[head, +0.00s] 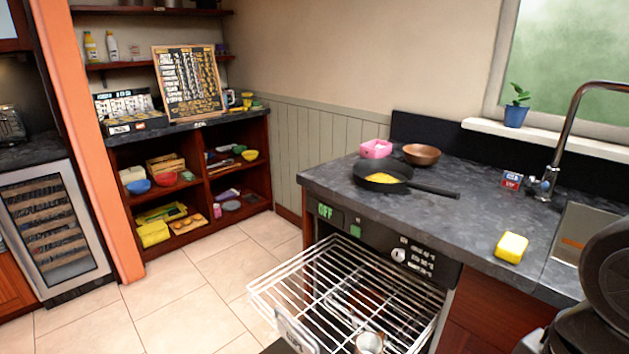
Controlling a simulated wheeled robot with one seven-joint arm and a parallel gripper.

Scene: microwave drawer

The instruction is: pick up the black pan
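The black pan (400,184) sits on the dark stone counter, near its left end. Its handle points to the right and slightly toward the front. Some yellow food (382,178) lies in the pan. My gripper is not in view; only dark parts of my arm show at the right edge of the head view. Nothing is touching the pan that I can see.
A pink container (376,149) and a brown bowl (421,154) stand behind the pan. A yellow sponge (511,247) lies near the counter's front edge. Below, a white wire rack (300,280) is pulled out. A tall faucet (570,120) stands at right.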

